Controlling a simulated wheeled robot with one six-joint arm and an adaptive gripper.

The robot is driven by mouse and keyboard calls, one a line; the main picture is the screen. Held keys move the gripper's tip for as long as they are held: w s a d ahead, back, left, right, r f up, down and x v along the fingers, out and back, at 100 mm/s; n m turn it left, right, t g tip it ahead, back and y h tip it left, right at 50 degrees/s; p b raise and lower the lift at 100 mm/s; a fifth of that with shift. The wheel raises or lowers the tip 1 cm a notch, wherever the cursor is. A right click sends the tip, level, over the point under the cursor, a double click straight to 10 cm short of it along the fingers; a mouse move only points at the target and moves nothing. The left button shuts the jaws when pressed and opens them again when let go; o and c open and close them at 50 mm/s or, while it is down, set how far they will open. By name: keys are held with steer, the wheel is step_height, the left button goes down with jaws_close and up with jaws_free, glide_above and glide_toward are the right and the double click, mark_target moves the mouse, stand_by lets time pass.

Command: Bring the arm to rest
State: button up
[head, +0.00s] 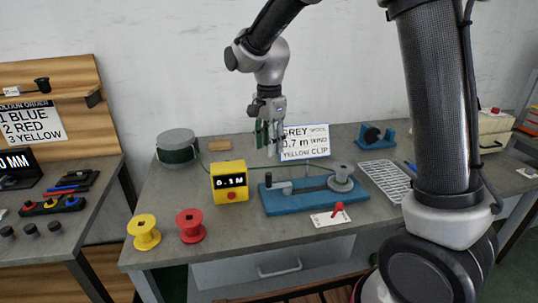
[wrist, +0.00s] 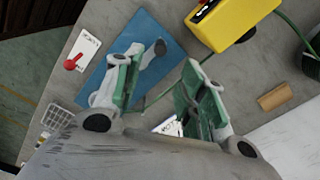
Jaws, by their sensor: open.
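My gripper (head: 268,136) hangs at the end of my raised arm, above the back of the grey workbench (head: 165,225). It points down, in front of the white sign (head: 305,142). In the wrist view my gripper (wrist: 160,85) shows its two green-padded fingers spread apart, with nothing between them. Below the fingers lie the blue winding base (wrist: 165,45) and bare bench top. The fingers hide part of the blue base and most of the sign.
A yellow meter box (head: 229,182) reading 0.1 M, the blue winder (head: 290,202), a grey spool (head: 178,148), yellow spool (head: 144,232) and red spool (head: 190,225) stand on the bench. A green cable runs from the grey spool. A red lever (head: 338,211) sits at the front.

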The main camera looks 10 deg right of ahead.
steer(key=shift+r, duration=0.15)
steer(key=s+d+r+n+t, duration=0.1)
steer(key=s+d+r+n, duration=0.2)
steer(key=s+d, duration=0.4)
steer(key=s+d+r+n+t, duration=0.2)
steer(key=s+d+r+n, duration=0.2)
steer(key=s+d, duration=0.3)
steer(key=s+d+r+n+t, duration=0.1)
steer(key=s+d+r+n, duration=0.2)
steer(key=s, duration=0.8)
steer(key=d+n, duration=0.2)
steer(key=d, duration=0.2)
steer(key=shift+s+r+n, duration=0.15)
steer(key=shift+r+n, duration=0.1)
steer(key=shift+n, duration=0.05)
stand_by(0.5)
